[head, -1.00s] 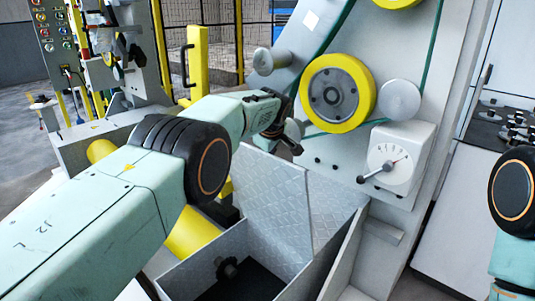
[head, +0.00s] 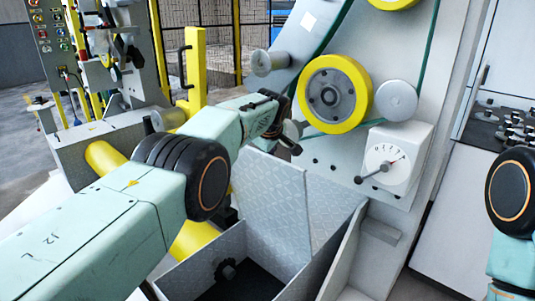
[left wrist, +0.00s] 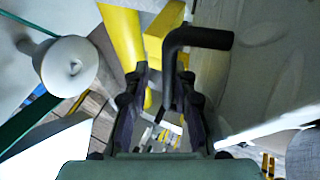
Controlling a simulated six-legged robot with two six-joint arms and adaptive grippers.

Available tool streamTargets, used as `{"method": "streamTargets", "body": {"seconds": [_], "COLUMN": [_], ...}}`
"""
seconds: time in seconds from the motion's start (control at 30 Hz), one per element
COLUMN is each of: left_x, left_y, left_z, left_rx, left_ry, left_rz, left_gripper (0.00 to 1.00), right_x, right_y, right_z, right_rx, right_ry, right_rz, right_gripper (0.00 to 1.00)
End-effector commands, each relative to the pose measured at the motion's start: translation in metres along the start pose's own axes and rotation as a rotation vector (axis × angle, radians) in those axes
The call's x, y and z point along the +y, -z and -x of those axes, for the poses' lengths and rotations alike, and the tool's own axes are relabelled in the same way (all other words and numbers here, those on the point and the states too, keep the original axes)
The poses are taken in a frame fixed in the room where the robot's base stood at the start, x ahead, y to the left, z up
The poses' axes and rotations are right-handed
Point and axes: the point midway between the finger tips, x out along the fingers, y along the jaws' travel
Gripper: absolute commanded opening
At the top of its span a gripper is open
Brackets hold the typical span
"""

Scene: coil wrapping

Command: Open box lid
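The metal box (head: 215,258) stands open at the bottom middle of the head view, its dark inside showing. Its lid (head: 272,195), a grey patterned plate, stands up steeply. My left gripper (head: 290,140) is just above the lid's top edge; its fingers are small there. In the left wrist view the gripper (left wrist: 160,110) has its fingers apart. A bent black bar (left wrist: 195,40), seemingly the lid's handle, runs beside a grey patterned surface and its end reaches between the fingers; I cannot tell if it touches them. My right gripper is out of view.
A machine panel with a yellow wheel (head: 335,94), grey rollers and a dial box (head: 398,158) stands close behind the lid. Yellow posts (head: 196,70) and a control panel (head: 52,42) are at the left. A white cabinet (head: 455,215) is at the right.

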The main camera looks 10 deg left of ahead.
Motion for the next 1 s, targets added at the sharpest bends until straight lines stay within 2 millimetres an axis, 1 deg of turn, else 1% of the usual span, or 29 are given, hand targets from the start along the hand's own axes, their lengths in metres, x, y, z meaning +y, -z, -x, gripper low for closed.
{"method": "streamTargets", "body": {"seconds": [0.03,0.23,0.63,0.87,1.0], "left_x": [-0.002,-0.001,0.0,0.002,0.001], "left_y": [-0.003,-0.003,0.0,0.001,0.001], "left_z": [-0.003,0.002,0.025,0.051,0.071], "left_rx": [-0.005,-0.004,0.001,0.002,0.002], "left_ry": [0.005,0.005,-0.001,-0.005,-0.004], "left_rz": [-0.001,-0.002,-0.001,0.0,-0.001], "left_gripper": [0.21,0.21,0.21,0.21,0.21], "right_x": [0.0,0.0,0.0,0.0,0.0], "right_y": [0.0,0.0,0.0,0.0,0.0], "right_z": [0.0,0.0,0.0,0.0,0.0], "right_rx": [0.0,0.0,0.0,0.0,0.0], "right_ry": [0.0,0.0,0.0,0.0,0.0], "right_rz": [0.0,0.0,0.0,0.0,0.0], "right_gripper": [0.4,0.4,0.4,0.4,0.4]}}
